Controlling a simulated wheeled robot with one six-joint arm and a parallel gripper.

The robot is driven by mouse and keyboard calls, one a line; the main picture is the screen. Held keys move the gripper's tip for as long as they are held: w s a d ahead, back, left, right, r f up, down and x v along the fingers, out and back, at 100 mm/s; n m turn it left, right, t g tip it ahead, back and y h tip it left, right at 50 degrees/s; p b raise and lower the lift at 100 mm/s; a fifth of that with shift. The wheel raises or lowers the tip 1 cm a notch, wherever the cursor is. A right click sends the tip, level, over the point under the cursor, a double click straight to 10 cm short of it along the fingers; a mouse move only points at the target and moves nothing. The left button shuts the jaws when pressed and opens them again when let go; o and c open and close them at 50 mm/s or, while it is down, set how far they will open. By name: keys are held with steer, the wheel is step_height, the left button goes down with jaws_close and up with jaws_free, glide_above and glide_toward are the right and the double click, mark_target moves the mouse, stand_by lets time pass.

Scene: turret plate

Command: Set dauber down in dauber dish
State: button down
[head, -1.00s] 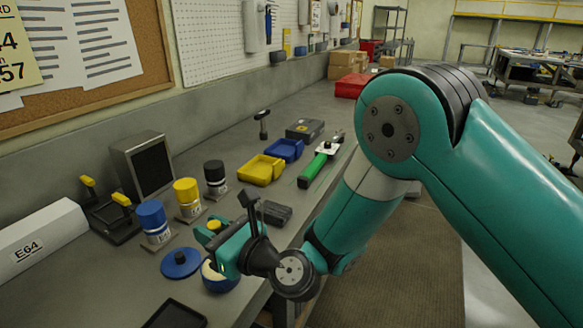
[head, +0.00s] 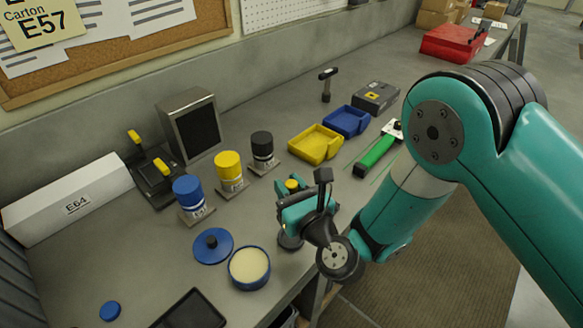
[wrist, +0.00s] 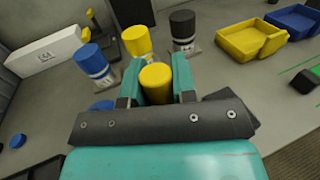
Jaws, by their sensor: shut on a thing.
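My gripper (head: 291,197) is shut on the dauber (head: 291,184), of which the yellow round top shows. In the wrist view the yellow top (wrist: 156,78) stands between the two teal fingers. The rest of the dauber is mostly hidden by my gripper. A round blue dish (head: 249,268) with a cream-coloured filling stands open on the bench, left of and nearer than my gripper. I take it as the dauber dish, but no label shows. A dark round shape (head: 290,241) shows just below my gripper; I cannot tell whether it is the dauber's lower end or a separate thing.
A blue lid (head: 213,246) with a black knob lies beside the dish. Blue (head: 188,190), yellow (head: 229,167) and black (head: 262,147) capped bottles stand behind. Yellow (head: 315,144) and blue (head: 346,121) bins are farther back. A dark tray (head: 190,312) lies at the front edge.

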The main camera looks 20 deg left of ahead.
steer(key=shift+s+f, duration=0.3)
steer(key=shift+d+f+b, duration=0.1)
steer(key=shift+f+b, duration=1.8)
steer(key=shift+f, duration=0.4)
steer(key=shift+f+b, duration=1.55)
steer(key=shift+b, duration=0.65)
steer(key=c, duration=0.8)
jaws_free()
steer(key=shift+c, duration=0.2)
